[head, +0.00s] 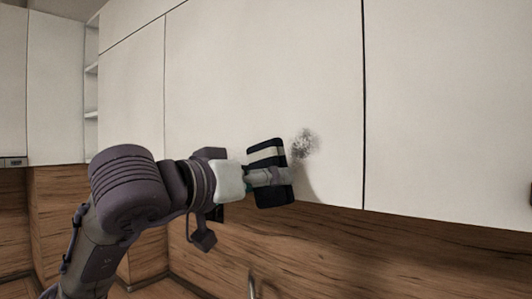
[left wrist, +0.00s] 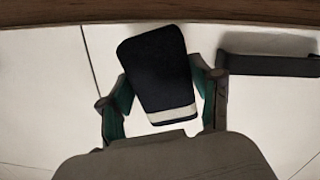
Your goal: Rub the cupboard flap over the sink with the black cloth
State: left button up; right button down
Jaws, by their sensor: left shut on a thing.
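The cupboard flap (head: 270,80) is a wide pale panel above the wood splashback. A dark speckled smudge (head: 303,143) marks its lower part. My left gripper (head: 270,177) is shut on the black cloth (head: 264,156), which has pale stripes. The cloth is just left of and below the smudge, near the flap's lower edge; I cannot tell whether it touches the flap. In the left wrist view the cloth (left wrist: 155,65) sits between both fingers of the left gripper (left wrist: 165,90), its pale stripe towards me. The sink is out of view. My right gripper is not seen.
A tap (head: 252,285) rises at the bottom of the head view. More pale cupboard doors (head: 450,100) stand to the right, and open shelves (head: 91,95) at the left. The wood splashback (head: 330,255) runs below. A dark bar (left wrist: 268,65) shows in the left wrist view.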

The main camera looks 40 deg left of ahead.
aim_at(258, 162)
pick_arm(q)
jog(key=shift+s+a+r+y, duration=0.15)
jog(key=shift+s+a+r, duration=0.15)
jog(key=shift+r, duration=0.3)
jog(key=shift+s+a+r+y, duration=0.15)
jog(key=shift+s+r, duration=0.2)
jog(key=shift+r, duration=0.25)
jog(key=shift+s+a+r+t, duration=0.15)
jog(key=shift+s+r+t, duration=0.05)
jog(key=shift+r+t, duration=0.1)
jog(key=shift+w, duration=0.25)
jog(key=w, duration=0.4)
jog(key=shift+a+f, duration=0.1)
jog(key=shift+a, duration=0.05)
jog(key=shift+w+a, duration=0.1)
jog(key=shift+w, duration=0.45)
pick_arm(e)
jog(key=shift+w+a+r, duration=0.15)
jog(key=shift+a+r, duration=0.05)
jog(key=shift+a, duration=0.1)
pick_arm(q)
jog(key=shift+w, duration=0.1)
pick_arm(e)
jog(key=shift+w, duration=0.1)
pick_arm(q)
jog(key=shift+w, duration=0.1)
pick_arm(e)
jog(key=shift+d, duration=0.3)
